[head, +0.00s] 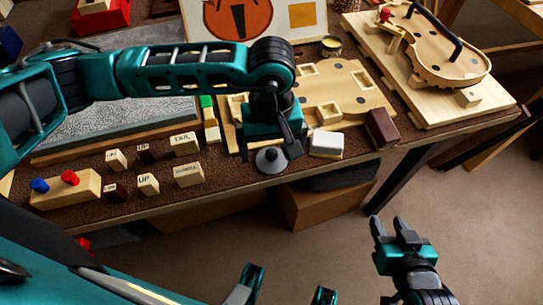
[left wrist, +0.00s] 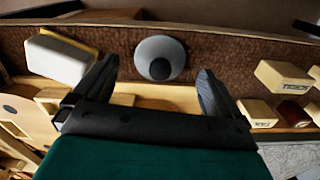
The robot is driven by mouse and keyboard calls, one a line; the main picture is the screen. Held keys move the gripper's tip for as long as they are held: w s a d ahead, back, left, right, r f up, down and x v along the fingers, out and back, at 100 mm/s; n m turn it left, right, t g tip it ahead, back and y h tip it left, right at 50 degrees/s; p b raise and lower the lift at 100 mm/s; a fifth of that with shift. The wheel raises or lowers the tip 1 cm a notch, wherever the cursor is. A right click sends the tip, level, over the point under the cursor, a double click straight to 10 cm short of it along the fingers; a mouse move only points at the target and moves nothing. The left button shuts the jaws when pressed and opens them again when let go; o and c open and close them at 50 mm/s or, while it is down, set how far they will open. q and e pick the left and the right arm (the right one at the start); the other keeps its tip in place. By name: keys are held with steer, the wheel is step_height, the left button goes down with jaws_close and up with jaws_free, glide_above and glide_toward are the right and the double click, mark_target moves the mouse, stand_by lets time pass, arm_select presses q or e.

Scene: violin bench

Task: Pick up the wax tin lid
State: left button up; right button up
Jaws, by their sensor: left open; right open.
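The wax tin lid (head: 271,161) is a grey round disc with a dark knob, lying on the brown bench top near its front edge. In the left wrist view the lid (left wrist: 147,52) shows whole, just beyond and between the fingertips. My left gripper (head: 270,147) points down over the lid and is open and empty; its spread fingers also show in the left wrist view (left wrist: 158,72). The gripper partly covers the lid's far side in the head view. An open tin with yellowish contents (head: 331,46) stands at the back. My right gripper (head: 388,226) is open and empty, off the bench's front edge.
A white-and-yellow block (head: 326,146) and a dark red block (head: 381,128) lie right of the lid. Labelled wooden blocks (head: 188,174) stand to its left. A wooden form (head: 350,88) lies behind, and a violin body (head: 440,50) rests on a board at right.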

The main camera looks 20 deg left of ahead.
arm_select(q)
step_height(320, 180, down, 2)
steer(key=shift+f, duration=0.1)
steer(key=c, duration=1.1)
steer(key=shift+r, duration=0.2)
